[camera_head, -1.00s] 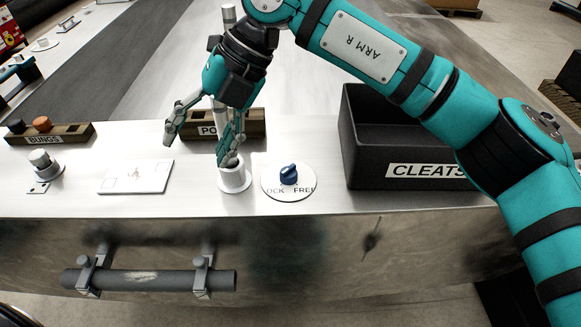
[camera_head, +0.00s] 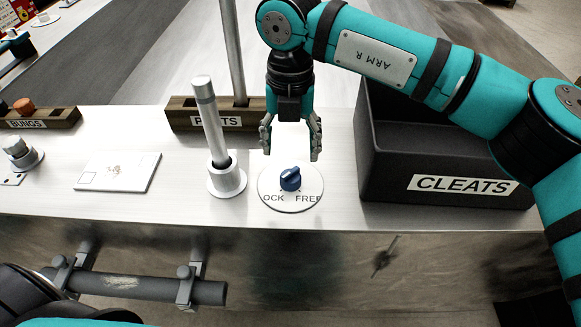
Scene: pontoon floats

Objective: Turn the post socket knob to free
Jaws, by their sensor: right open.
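The blue knob (camera_head: 290,179) sits on a round white dial plate (camera_head: 274,205) on the metal bench. The dial reads "OCK" at lower left and "FREE" at lower right, and I cannot tell which word the knob points to. Left of it, a grey post (camera_head: 209,125) stands slightly tilted in a white socket (camera_head: 227,184). My right gripper (camera_head: 290,154) is open and empty, pointing down just above and behind the knob, with its fingers apart to either side. My left gripper is not in view; only part of my left arm shows at bottom left.
A black CLEATS bin (camera_head: 388,178) stands right of the dial. A wooden POSTS rack (camera_head: 187,113) holding a tall post is behind the socket. A white plate (camera_head: 118,172) and a BUNGS rack (camera_head: 55,118) lie left. A grey rail (camera_head: 150,288) is on the bench front.

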